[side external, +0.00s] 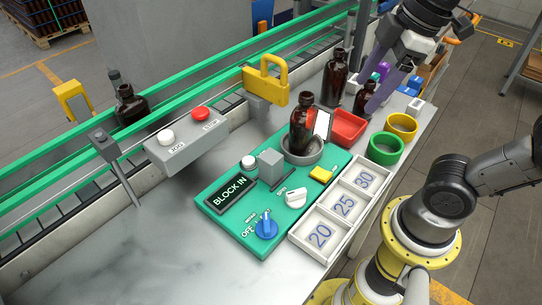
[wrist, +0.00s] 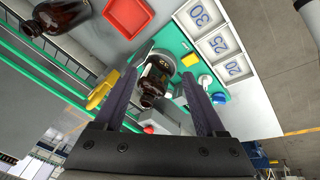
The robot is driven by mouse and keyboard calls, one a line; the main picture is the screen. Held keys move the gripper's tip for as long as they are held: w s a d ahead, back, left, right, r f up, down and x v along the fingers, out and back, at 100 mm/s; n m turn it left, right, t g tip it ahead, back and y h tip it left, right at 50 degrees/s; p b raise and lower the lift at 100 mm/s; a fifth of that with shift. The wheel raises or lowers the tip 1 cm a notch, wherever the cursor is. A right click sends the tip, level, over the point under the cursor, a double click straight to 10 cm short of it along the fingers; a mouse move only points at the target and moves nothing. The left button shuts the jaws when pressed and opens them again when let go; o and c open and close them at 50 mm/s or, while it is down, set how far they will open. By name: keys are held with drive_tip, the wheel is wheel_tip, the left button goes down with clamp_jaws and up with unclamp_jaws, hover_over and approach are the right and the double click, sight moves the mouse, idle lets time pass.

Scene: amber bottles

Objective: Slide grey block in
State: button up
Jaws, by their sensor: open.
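The grey block (side external: 271,165) is a small cube on the green panel (side external: 222,222), between a round white-topped knob (side external: 248,162) and the bottle holder. A dark display (side external: 230,192) in front of it reads "BLOCK IN". An amber bottle (side external: 302,128) stands upright in the round grey holder (side external: 316,157) beside the block. My gripper (side external: 378,92) is at the upper right, away from the block, near a smaller amber bottle (side external: 361,99). In the wrist view its purple fingers (wrist: 158,75) are spread, with an amber bottle (wrist: 154,82) showing beyond the gap. I cannot make out the block there.
A grey button box (side external: 185,142) and a yellow bracket (side external: 267,80) stand by the green-railed conveyor. A red tray (side external: 348,127), green ring (side external: 386,148), yellow ring (side external: 402,126) and numbered white tray (side external: 325,244) line the right side. The front-left table is clear.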

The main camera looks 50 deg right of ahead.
drive_tip(key=w+a+r+n+g, duration=0.2)
drive_tip(key=w+a+r+n, duration=0.1)
drive_tip(key=w+a+n, duration=0.3)
drive_tip(key=n+g, duration=0.2)
drive_tip(key=n, duration=0.1)
approach(271, 156)
wheel_tip(271, 156, down, 11)
drive_tip(key=shift+s+a+r, duration=0.1)
drive_tip(key=shift+s+a, duration=0.05)
clamp_jaws()
idle(1.2)
